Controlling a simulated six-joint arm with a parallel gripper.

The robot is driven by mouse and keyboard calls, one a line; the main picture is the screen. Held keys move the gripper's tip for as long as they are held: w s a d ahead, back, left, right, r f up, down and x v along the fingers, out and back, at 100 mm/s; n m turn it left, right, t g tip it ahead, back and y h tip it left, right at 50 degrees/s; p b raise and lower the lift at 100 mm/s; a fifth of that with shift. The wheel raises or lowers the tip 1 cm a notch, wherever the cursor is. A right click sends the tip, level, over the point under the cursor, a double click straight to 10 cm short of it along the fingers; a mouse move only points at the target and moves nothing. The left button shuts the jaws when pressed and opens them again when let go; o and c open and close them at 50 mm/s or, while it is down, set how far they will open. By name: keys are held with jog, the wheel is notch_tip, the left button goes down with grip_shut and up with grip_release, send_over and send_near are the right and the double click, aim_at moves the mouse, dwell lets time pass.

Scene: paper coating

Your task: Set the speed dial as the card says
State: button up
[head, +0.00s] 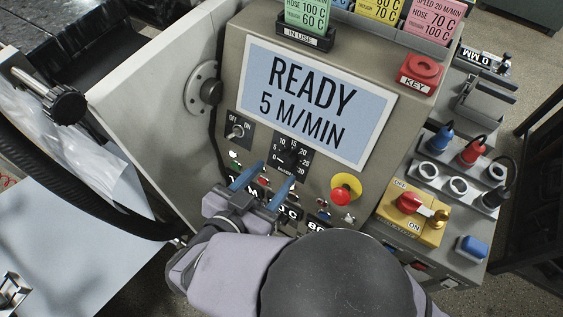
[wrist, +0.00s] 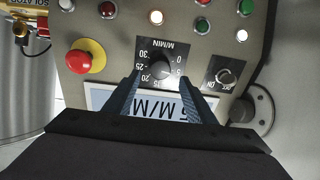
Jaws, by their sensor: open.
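The speed dial (head: 291,157) is a dark plate marked 0 to 30 in M/MIN, below the display; its black knob (wrist: 161,69) shows in the wrist view. I cannot tell its pointer's setting. My gripper (head: 278,171) is open, its two blue fingers just below the dial in the head view. In the wrist view the fingers (wrist: 160,80) lie on either side of the knob; contact is unclear. The green card (head: 308,14) stands in the IN USE holder; its top, with any speed line, is cut off. The display (head: 316,103) reads READY, 5 M/MIN.
Yellow (head: 380,10) and pink (head: 434,22) cards stand right of the green one; the pink reads SPEED 20 M/MIN. An OFF/ON switch (head: 238,131) is left of the dial. A red emergency button (head: 342,194) is close on its right. Indicator lamps and buttons lie below.

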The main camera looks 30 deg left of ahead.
aim_at(284, 162)
jog(key=shift+p+x, duration=0.4)
jog(key=shift+x, duration=2.2)
jog(key=shift+f, duration=0.1)
jog(key=c, duration=1)
